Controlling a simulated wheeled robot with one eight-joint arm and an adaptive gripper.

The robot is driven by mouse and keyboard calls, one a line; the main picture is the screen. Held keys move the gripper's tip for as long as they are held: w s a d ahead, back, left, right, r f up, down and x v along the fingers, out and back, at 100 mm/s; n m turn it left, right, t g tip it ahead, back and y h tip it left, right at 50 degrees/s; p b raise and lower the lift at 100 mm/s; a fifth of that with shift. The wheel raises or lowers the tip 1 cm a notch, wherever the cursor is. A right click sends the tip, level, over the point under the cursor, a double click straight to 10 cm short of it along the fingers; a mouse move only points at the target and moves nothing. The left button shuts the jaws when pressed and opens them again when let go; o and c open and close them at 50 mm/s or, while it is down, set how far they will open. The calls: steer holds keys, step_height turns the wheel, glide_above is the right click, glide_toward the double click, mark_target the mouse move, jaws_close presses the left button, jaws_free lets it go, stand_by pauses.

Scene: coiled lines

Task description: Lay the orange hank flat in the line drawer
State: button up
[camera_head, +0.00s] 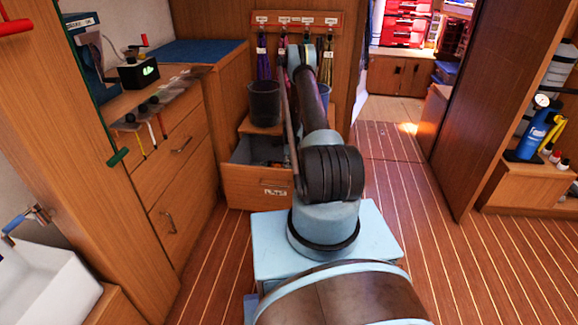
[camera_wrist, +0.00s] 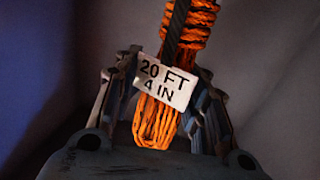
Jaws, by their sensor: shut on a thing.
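The orange hank (camera_wrist: 157,122) fills the middle of the wrist view, with coils wrapped around its upper part and a loop at the bottom. A white tag (camera_wrist: 166,83) reading "20 FT 4 IN" lies across it. My gripper (camera_wrist: 167,70) has a finger on each side and is shut on the hank. In the head view my arm hides the gripper, and I cannot make out the hank there. An open drawer (camera_head: 256,187) with a pale label, partly unreadable, stands beyond my arm. Its inside shows some dark and grey contents, partly hidden by the arm.
Coloured hanks hang from a labelled hook rail (camera_head: 296,22) on the back wall. A wooden cabinet (camera_head: 178,185) with closed drawers is at left. The striped floor (camera_head: 412,200) at right is clear.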

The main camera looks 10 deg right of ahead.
steer(key=shift+f, duration=2.6)
